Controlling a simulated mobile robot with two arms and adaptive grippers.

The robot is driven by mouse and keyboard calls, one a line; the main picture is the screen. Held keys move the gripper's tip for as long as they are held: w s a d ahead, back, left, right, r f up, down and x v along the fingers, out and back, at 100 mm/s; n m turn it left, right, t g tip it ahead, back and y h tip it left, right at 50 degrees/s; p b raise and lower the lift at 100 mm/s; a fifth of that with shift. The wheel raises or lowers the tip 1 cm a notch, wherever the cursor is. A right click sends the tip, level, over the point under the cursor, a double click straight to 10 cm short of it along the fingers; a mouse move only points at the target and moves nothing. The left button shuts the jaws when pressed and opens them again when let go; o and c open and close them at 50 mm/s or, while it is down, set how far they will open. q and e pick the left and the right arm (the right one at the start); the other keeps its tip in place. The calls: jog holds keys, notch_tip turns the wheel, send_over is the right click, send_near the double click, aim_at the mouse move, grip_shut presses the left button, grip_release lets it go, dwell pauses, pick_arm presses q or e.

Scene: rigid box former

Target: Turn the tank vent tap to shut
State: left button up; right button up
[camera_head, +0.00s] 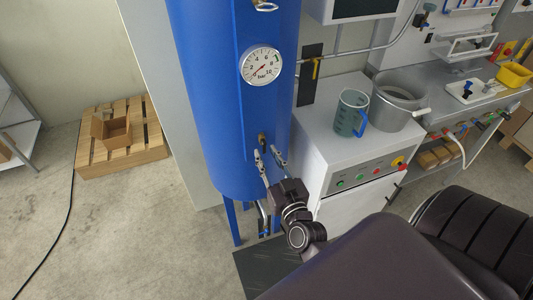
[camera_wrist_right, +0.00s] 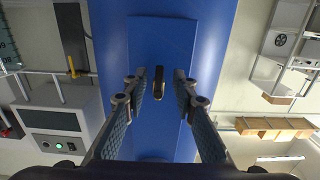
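The tall blue tank (camera_head: 205,95) carries a small tap with a dark handle and some brass (camera_head: 262,139) low on its front, below the gauge. In the right wrist view the dark tap handle (camera_wrist_right: 158,83) points along the picture's vertical, between my fingertips. My right gripper (camera_head: 268,156) is open just below and in front of the tap; its spread fingers also show in the right wrist view (camera_wrist_right: 156,95). Both fingers look apart from the handle. The handle's exact turn is too small to tell in the head view. My left gripper is out of view.
A pressure gauge (camera_head: 261,66) sits above the tap.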

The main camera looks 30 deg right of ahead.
jog(key=shift+w+d, duration=0.15)
jog(key=shift+d, duration=0.05)
jog(key=shift+a, duration=0.1)
grip_shut()
jog(key=shift+m, duration=0.3)
jog(key=m, duration=0.1)
jog(key=a+m+p, duration=0.1)
jog(key=m, duration=0.1)
jog(key=shift+w+r, duration=0.1)
jog(key=m, duration=0.1)
jog(key=m+p, duration=0.1)
jog(key=m, duration=0.2)
jog(key=shift+w+a+r+m, duration=0.15)
jog(key=shift+a+r+m, duration=0.1)
jog(key=shift+a+m, duration=0.15)
jog(key=m, duration=0.3)
jog(key=m+p, duration=0.1)
jog(key=shift+a+r+m, duration=0.25)
jog(key=shift+r+m, duration=0.05)
jog(key=shift+r, duration=0.1)
jog(key=m, duration=0.2)
jog(key=r+m, duration=0.1)
jog(key=m, duration=0.1)
jog(key=shift+a+m, duration=0.15)
jog(key=shift+m, duration=0.25)
jog(key=shift+w+m, duration=0.1)
jog(key=shift+m, duration=0.2)
